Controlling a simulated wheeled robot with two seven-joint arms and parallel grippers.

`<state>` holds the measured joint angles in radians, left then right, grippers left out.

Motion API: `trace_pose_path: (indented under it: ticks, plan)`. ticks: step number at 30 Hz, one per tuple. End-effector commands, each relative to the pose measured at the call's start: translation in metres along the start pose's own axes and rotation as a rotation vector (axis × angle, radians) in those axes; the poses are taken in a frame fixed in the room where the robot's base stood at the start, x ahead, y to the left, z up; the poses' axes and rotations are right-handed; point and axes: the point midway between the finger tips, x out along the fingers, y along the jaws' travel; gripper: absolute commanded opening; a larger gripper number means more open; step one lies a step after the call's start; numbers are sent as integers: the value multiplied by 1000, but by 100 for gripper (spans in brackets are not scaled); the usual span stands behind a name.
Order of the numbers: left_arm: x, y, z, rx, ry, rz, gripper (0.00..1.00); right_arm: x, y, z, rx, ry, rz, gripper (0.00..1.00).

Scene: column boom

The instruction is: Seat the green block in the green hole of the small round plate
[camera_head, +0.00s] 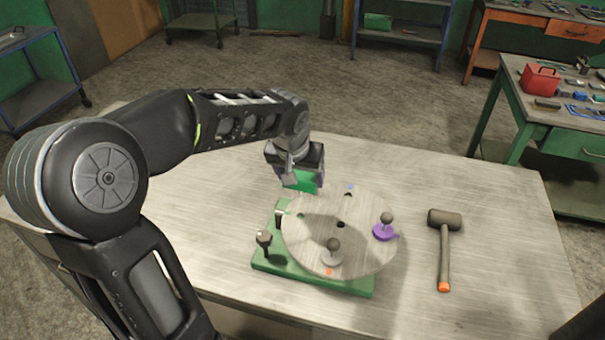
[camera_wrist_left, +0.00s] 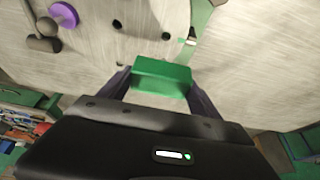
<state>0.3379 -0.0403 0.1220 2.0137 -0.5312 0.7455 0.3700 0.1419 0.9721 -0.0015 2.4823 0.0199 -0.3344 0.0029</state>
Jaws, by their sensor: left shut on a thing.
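My left gripper (camera_head: 298,178) is shut on the green block (camera_head: 302,181), which hangs below it by the far left edge of the round plate. In the left wrist view the block (camera_wrist_left: 162,76) sits between both fingers, in front of the plate. The small round plate (camera_head: 318,215) is pale and stands on a green base (camera_head: 315,280). A small green mark (camera_head: 300,215) shows near the plate's left side, and the block is apart from it. A dark hole (camera_wrist_left: 166,36) shows close to the block in the wrist view. My right gripper is out of view.
A purple knobbed piece (camera_head: 384,232) and a grey knobbed piece (camera_head: 332,257) sit on the plate. A dark knob (camera_head: 264,239) stands on the base's left side. A mallet (camera_head: 444,245) lies to the right. The table (camera_head: 500,220) is otherwise mostly clear.

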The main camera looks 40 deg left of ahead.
Motion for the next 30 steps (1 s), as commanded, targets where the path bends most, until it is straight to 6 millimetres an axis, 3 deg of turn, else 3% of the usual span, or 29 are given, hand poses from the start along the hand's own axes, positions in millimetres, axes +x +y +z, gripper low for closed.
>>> trace_pose_path:
  ticks: [13, 30]
  plan:
    - [9, 0, 3, -1, 1, 0, 31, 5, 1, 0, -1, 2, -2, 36]
    - [59, 0, 24, -1, 2, 0, 31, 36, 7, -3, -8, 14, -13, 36]
